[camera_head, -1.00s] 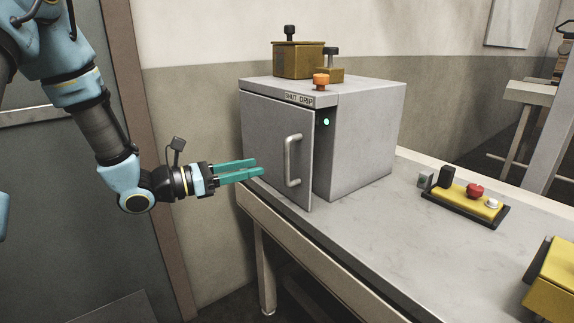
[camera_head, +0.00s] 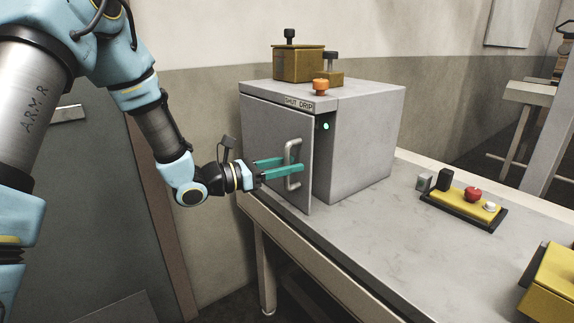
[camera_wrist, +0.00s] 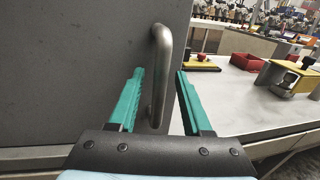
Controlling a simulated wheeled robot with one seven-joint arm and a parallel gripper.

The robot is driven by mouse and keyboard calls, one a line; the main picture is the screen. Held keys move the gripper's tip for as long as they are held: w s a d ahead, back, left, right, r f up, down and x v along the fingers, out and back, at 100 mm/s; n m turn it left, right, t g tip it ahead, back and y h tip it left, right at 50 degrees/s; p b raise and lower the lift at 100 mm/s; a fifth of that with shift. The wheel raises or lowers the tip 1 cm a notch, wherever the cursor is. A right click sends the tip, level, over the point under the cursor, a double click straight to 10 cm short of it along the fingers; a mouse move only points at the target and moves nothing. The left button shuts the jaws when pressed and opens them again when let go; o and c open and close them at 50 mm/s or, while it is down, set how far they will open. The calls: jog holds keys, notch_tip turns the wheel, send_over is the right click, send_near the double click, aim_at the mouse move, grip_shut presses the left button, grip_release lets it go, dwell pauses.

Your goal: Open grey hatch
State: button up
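The grey hatch (camera_head: 268,140) is the front door of a grey box on the bench. It stands slightly ajar, with a gap along its right edge. Its vertical metal bar handle (camera_head: 287,163) is near that right edge. My gripper (camera_head: 285,165) is at the handle with its two teal fingers apart. In the wrist view the handle (camera_wrist: 161,75) stands between the open fingers (camera_wrist: 157,75), and neither finger clearly touches it.
The grey box (camera_head: 365,140) has a green light, an orange knob (camera_head: 321,86) and brass-coloured blocks (camera_head: 298,62) on top. A yellow control panel (camera_head: 465,203) with a red button stands right on the bench (camera_head: 400,265).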

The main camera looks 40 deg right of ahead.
grip_shut()
dwell(1.2)
